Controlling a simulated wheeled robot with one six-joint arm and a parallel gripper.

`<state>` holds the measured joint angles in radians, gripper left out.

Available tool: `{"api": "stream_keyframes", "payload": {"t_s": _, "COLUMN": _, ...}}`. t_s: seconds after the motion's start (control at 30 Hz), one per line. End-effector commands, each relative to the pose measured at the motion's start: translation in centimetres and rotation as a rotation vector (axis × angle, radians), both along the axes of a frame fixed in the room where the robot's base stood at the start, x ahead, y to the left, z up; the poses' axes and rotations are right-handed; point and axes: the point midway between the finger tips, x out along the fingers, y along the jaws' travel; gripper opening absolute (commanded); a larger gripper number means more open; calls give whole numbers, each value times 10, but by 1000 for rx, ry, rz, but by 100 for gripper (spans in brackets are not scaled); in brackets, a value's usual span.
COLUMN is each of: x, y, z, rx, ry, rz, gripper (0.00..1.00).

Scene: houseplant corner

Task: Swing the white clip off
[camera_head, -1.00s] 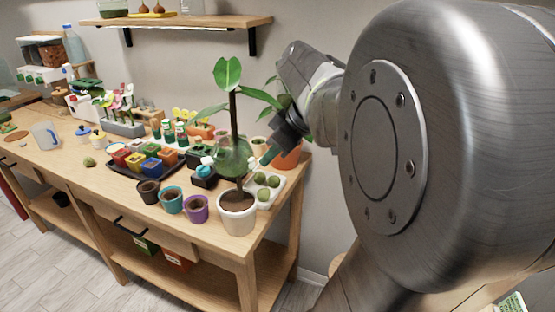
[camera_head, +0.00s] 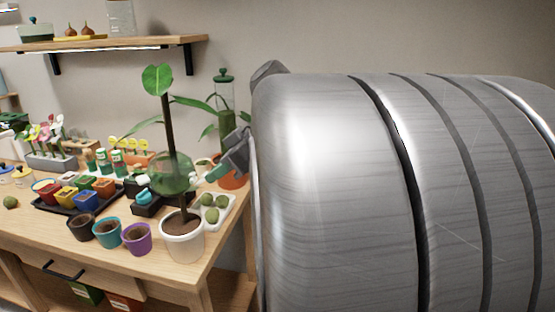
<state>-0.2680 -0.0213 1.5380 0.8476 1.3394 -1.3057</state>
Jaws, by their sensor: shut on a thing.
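The potted plant (camera_head: 169,130) stands at the table's front right corner in a white pot (camera_head: 183,240). It has a thin dark upright stem, green leaves and a rounded, see-through green part (camera_head: 168,174) around its lower stem. I cannot make out the white clip; the jaws and my large arm link hide much there. I cannot tell whether the gripper touches the plant.
A white tray with green round plants (camera_head: 227,210) and an orange pot (camera_head: 234,180) stand close behind the plant. Purple (camera_head: 137,238), teal (camera_head: 107,233) and dark (camera_head: 80,227) pots stand left of it. A glass jar (camera_head: 224,95) stands behind. My arm link fills the right half.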

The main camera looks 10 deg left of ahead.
Motion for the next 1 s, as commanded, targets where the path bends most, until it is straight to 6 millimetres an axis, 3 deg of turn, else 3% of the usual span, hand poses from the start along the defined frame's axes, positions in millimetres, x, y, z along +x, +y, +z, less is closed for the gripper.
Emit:
{"api": "stream_keyframes", "payload": {"t_s": 0.1, "x": 0, "y": 0, "z": 0, "rx": 0, "ry": 1, "rz": -1, "gripper": 0}}
{"api": "stream_keyframes", "payload": {"t_s": 0.13, "x": 0, "y": 0, "z": 0, "rx": 0, "ry": 1, "rz": 0, "gripper": 18}}
{"api": "stream_keyframes", "payload": {"t_s": 0.23, "x": 0, "y": 0, "z": 0, "rx": 0, "ry": 1, "rz": 0, "gripper": 36}}
{"api": "stream_keyframes", "payload": {"t_s": 0.63, "x": 0, "y": -5, "z": 4, "rx": 0, "ry": 1, "rz": -2, "gripper": 36}}
{"api": "stream_keyframes", "payload": {"t_s": 1.0, "x": -3, "y": -55, "z": 45, "rx": 1, "ry": -2, "rz": -6, "gripper": 36}}
